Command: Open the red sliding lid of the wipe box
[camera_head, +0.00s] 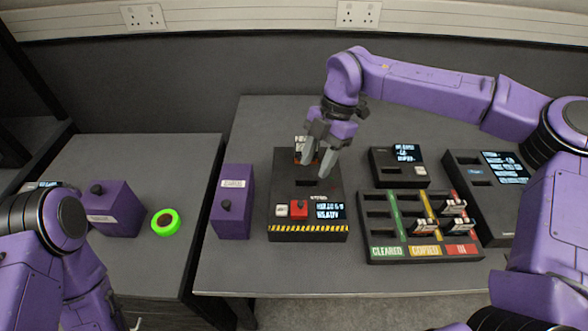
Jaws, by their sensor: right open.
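The wipe box (282,186) is a black box with a yellow-and-black striped front edge, on the right table. A small red lid (299,208) sits on its top near the front, between a pale button (281,210) and a lit text screen (329,211). It looks closed over whatever is under it. My right gripper (317,167) points down over the back half of the box, behind the red lid and apart from it. Its fingers are open. They partly hide a white-labelled piece with red on it at the box's back. My left arm shows at left, its gripper out of view.
A purple box (231,203) stands close to the wipe box's left side. A black rack (377,226) with coloured strips and several cartridges is at right, with a small black unit (398,168) behind it. A green ring (165,222) and another purple box (112,209) are on the left table.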

